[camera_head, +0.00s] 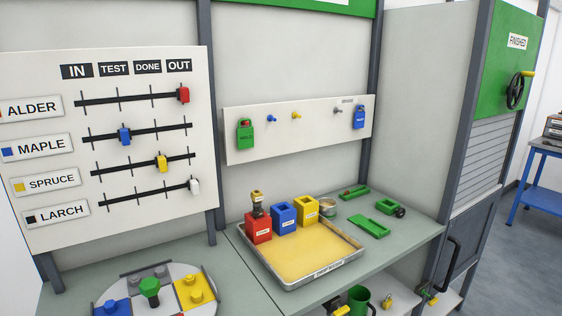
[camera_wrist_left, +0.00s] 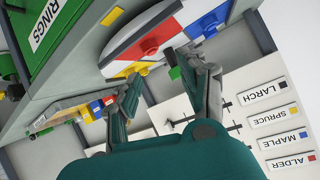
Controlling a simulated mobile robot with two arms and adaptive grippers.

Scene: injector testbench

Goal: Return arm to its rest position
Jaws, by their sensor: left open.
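My left gripper (camera_wrist_left: 158,72) shows only in the left wrist view. Its two fingers are spread apart and nothing is between them. Beyond the fingertips is the round turntable (camera_wrist_left: 120,45) with coloured sectors, which looks clear of the fingers. The slider board (camera_wrist_left: 240,100) is behind the right finger in that view. Neither of my arms shows in the head view, and my right gripper is in neither view.
In the head view, the slider board (camera_head: 130,210) stands at left above the turntable (camera_head: 112,299). Green parts (camera_head: 370,228) lie at right. A tag panel (camera_head: 300,143) hangs behind.

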